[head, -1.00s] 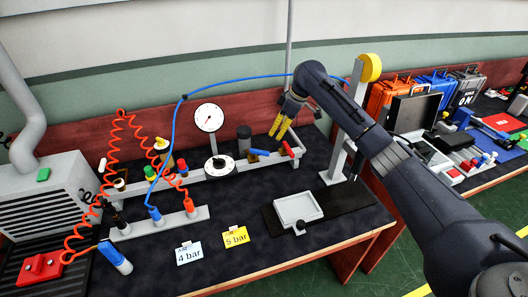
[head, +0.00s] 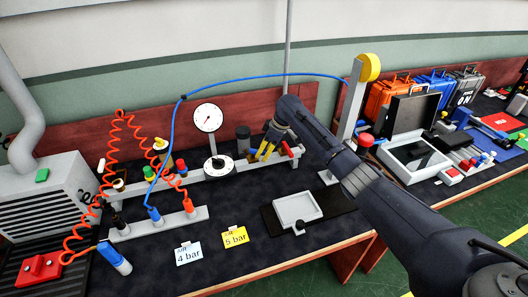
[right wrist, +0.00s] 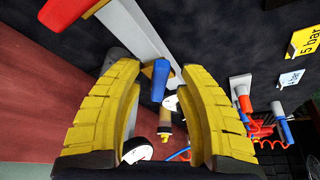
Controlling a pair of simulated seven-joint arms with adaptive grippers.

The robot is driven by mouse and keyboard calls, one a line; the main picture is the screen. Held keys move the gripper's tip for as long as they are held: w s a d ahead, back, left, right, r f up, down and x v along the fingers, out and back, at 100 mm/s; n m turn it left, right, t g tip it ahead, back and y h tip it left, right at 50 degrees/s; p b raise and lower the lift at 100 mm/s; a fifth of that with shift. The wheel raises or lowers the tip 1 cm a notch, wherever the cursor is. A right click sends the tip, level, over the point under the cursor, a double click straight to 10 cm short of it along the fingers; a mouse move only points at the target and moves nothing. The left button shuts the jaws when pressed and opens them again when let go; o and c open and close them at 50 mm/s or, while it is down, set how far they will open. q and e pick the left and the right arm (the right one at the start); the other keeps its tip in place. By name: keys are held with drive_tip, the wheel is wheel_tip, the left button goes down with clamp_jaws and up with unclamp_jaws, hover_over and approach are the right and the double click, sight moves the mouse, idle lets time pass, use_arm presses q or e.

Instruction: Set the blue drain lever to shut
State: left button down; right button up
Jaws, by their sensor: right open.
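The blue drain lever (right wrist: 159,80) sits on the grey pipe rail (right wrist: 138,32) in the right wrist view. In the head view only a bit of the blue lever (head: 253,155) shows beside my right gripper (head: 264,152). My right gripper is open, with its yellow fingers on either side of the lever in the right wrist view (right wrist: 158,78). I cannot tell whether a finger touches it. The lever's exact angle to the pipe is hard to tell. My left gripper is not in view.
A red lever (head: 287,149) is close to the right of my gripper. A white dial gauge (head: 208,118), a black-and-white knob (head: 219,164) and a dark grey cylinder (head: 243,138) stand to the left. Dark bench top between is clear.

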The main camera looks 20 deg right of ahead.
drive_tip(key=shift+c, duration=0.2)
clamp_jaws()
idle(0.4)
